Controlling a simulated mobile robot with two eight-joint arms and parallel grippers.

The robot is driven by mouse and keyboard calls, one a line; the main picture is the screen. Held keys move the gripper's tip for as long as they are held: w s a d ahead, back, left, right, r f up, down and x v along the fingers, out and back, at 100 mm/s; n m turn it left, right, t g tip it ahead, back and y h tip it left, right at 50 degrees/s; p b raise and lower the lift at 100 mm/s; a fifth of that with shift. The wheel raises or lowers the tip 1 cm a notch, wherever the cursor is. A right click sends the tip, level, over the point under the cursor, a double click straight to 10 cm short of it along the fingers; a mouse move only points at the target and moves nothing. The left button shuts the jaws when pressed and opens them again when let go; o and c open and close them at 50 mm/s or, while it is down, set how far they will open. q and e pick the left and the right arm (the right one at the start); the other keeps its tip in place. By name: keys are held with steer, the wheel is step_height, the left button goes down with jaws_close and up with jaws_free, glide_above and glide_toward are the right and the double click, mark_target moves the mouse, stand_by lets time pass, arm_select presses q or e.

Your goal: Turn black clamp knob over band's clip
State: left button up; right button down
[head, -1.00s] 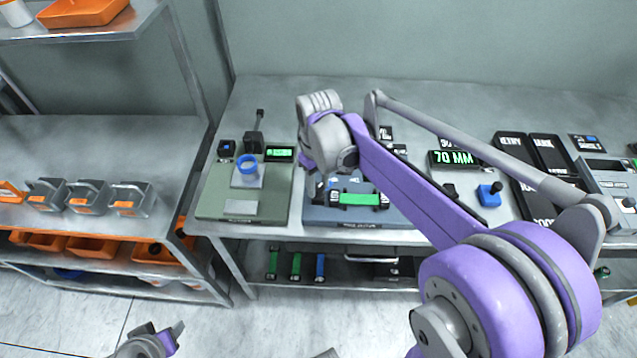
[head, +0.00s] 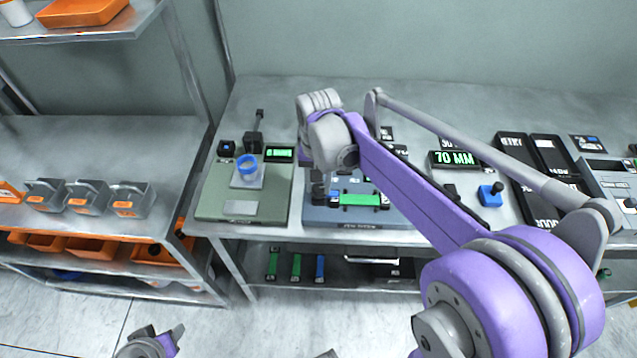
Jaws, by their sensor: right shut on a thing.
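My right gripper (head: 318,182) is at the left end of the band, low over the fixture. It is shut on the black clamp knob, which is mostly hidden by the gripper and wrist; dark parts (head: 318,197) show just below. The band's left clip is hard to make out there. My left gripper (head: 172,340) is at the bottom edge, away from the bench; its opening is unclear.
A green-grey station (head: 240,207) with a blue ring (head: 247,164) stands to the left. A 70 MM display (head: 453,159), a blue block (head: 490,195) and black trays (head: 547,155) are to the right. Several bands lie on the shelf below.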

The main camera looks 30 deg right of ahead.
mark_target(318, 188)
steer(key=shift+m, duration=0.5)
steer(key=c, duration=0.5)
jaws_free()
steer(key=shift+r, duration=0.15)
step_height(318, 188, up, 11)
steer(key=shift+f+p, duration=0.2)
steer(key=shift+p, duration=0.2)
